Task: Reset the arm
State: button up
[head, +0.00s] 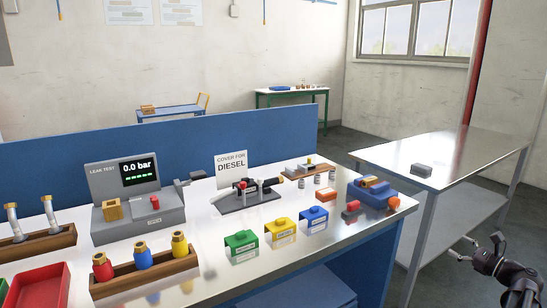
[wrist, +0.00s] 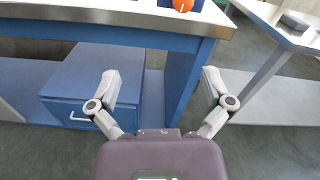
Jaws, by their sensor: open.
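My gripper (head: 464,248) is at the lower right of the head view, beyond the right end of the workbench and beside the steel side table. In the wrist view my gripper (wrist: 160,88) has its two fingers spread wide apart, with nothing between them. Behind the fingers are the blue bench leg, a blue drawer cabinet (wrist: 75,85) and the grey floor. It touches nothing that I can see.
The workbench (head: 335,228) holds a leak tester (head: 135,205), a dispenser nozzle on a stand (head: 248,195), green, yellow and blue covers, a red tray (head: 38,288) and a blue vise (head: 372,194). The side table (head: 455,155) bears one small grey block (head: 421,170).

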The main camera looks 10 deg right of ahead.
jog(key=w+a+f+n+g, duration=0.2)
jog(key=a+f+n+g, duration=0.15)
jog(key=a, duration=0.55)
jog(key=w+a+f+n+g+y, duration=0.1)
jog(key=w+a+f+n+g, duration=0.25)
jog(key=a, duration=0.55)
jog(key=a+f+n+g, duration=0.2)
jog(key=a+f+n, duration=0.25)
jog(key=a, duration=0.35)
jog(key=s+a+f+n+g+h, duration=0.2)
jog(key=s+a+n+g+h, duration=0.1)
jog(key=a+n, duration=0.4)
jog(key=s+a+f+n+g+h, duration=0.25)
jog(key=a+n, duration=0.25)
jog(key=a, duration=0.3)
jog(key=s+a+f+n+g+h, duration=0.2)
jog(key=s+a+f+n, duration=0.15)
jog(key=a+n, duration=0.35)
notch_tip(320, 180, up, 20)
jog(key=m+p, duration=0.1)
jog(key=p, duration=1.8)
jog(key=shift+s+a, duration=0.2)
jog(key=shift+a, duration=0.1)
